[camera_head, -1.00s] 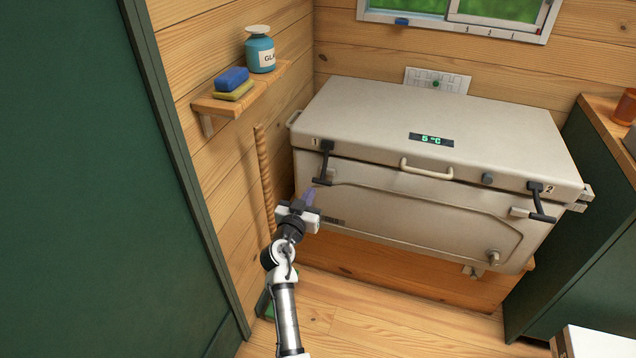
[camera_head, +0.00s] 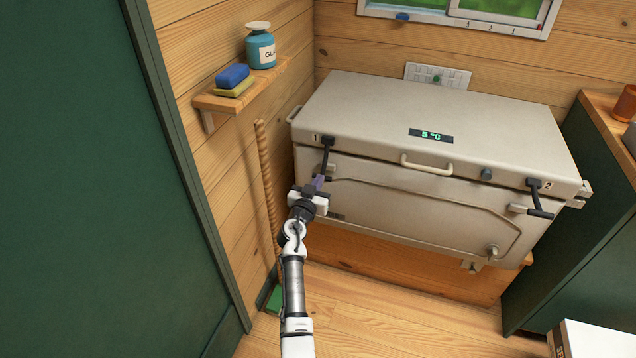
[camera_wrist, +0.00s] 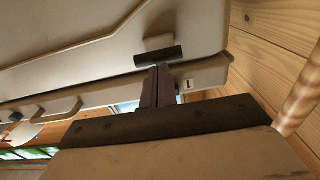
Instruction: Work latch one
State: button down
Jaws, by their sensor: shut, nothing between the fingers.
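Latch one (camera_head: 327,147) is a black lever at the chest's front left, beside the label 1. It hangs down over the seam between lid and body. Its dark crossbar (camera_wrist: 158,58) shows in the wrist view, close to a pale catch block. My gripper (camera_head: 319,182) is at the lower end of the lever, its fingers shut and empty. In the wrist view the shut fingers (camera_wrist: 157,86) reach up to the crossbar; I cannot tell whether they touch it. In the head view my gripper partly hides the lever's lower end.
The cream chest (camera_head: 375,110) has its lid down. Latch two (camera_head: 536,198) hangs at its front right. A wooden shelf (camera_head: 215,104) with a sponge and bottle is on the left wall, above a broom handle (camera_head: 264,170). A green cabinet fills the left.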

jog(key=shift+f+b, duration=0.15)
jog(key=shift+b, duration=0.15)
jog(key=w+f+t+b, duration=0.1)
jog(key=b, duration=0.7)
jog(key=shift+d+f+b, duration=0.15)
jog(key=shift+f+b, duration=0.05)
jog(key=shift+b, duration=0.1)
jog(key=b, duration=0.3)
jog(key=w+t+b, duration=0.1)
jog(key=b, duration=0.3)
jog(key=shift+d+f+h, duration=0.15)
jog(key=shift+f+h, duration=0.15)
jog(key=shift+r+b, duration=0.1)
jog(key=shift+b, duration=0.85)
jog(key=shift+r, duration=0.15)
